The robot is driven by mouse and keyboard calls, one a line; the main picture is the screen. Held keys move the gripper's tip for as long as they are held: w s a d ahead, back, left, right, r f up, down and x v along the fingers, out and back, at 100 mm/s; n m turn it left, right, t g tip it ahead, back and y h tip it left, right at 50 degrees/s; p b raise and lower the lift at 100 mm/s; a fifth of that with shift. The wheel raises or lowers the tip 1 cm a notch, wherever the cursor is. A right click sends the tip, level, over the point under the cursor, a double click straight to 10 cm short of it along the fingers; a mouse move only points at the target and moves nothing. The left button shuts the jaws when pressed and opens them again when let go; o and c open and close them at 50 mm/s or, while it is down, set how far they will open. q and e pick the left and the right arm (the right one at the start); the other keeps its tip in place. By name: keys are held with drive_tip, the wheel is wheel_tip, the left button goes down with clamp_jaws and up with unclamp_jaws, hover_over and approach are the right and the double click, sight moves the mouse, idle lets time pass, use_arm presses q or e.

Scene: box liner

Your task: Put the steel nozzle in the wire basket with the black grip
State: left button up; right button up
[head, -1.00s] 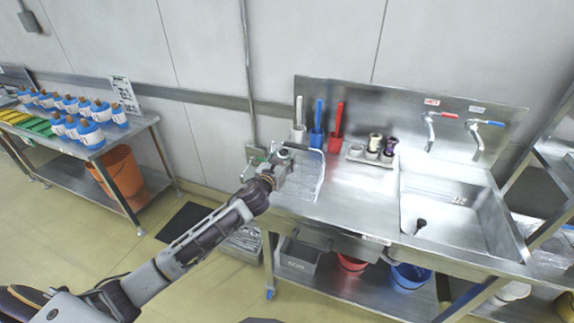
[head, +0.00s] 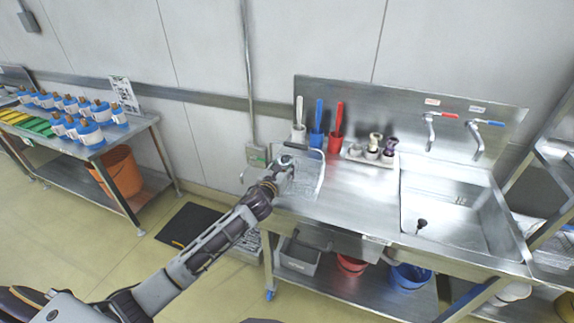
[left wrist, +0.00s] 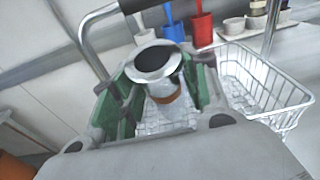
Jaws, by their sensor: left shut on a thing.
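The steel nozzle (left wrist: 157,65) is a shiny cylinder with a wide rim, a dark top and a copper-coloured band lower down. My left gripper (left wrist: 160,85) is shut on it between green fingers; in the head view the gripper (head: 284,164) is over the wire basket (head: 308,189) at the counter's left end. In the left wrist view the basket's wire mesh (left wrist: 268,84) shows beside and below the nozzle. A bent metal handle with a black grip (left wrist: 140,4) rises above it. I cannot tell whether the nozzle touches the basket. My right gripper is not in view.
White, blue and red brush holders (head: 316,139) stand behind the basket. A tray (head: 368,158) with several small fittings is to their right, then the sink (head: 455,215). The counter (head: 350,195) between basket and sink is clear.

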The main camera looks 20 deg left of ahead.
use_arm(q)
drive_tip(key=shift+w+r+g+p, duration=0.4)
drive_tip(key=shift+w+g+p, duration=0.1)
drive_tip(key=shift+p, duration=0.25)
drive_tip(key=shift+w+g+p, duration=0.85)
drive_tip(key=shift+g+p, duration=0.25)
drive_tip(key=shift+p, duration=0.1)
drive_tip(key=shift+d+f, duration=0.1)
drive_tip(key=shift+f, duration=0.75)
drive_tip(key=o, duration=1.1)
drive_tip(key=shift+f, duration=0.15)
drive_tip(key=shift+o, duration=0.2)
drive_tip(key=shift+s, duration=0.1)
